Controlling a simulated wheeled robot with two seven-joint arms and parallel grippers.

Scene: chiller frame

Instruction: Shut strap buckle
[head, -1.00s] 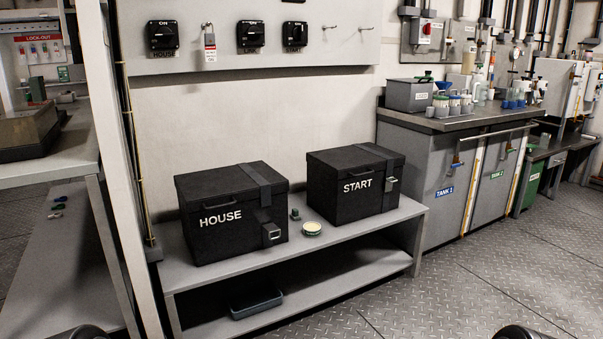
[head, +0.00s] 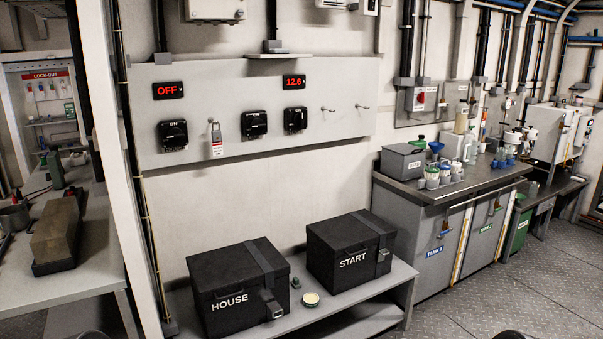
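Two black boxes stand on a grey bench, each with a strap over its lid and a buckle at the front. The box marked HOUSE (head: 222,285) has a dark strap (head: 262,258) and a metal buckle (head: 273,306) low on its front right. The box marked START (head: 335,262) has a strap (head: 368,222) and a buckle (head: 382,255) near its right front edge. The buckles are too small to tell whether either is shut. Neither gripper shows; only small dark parts of mine reach the bottom edge, well away from the boxes.
A round pale-topped tin (head: 311,300) and a small dark green item (head: 295,282) stand between the boxes. The bench (head: 375,302) has bare room at its right end. A switch panel (head: 350,135) is on the wall above. A counter with bottles (head: 425,190) stands at the right.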

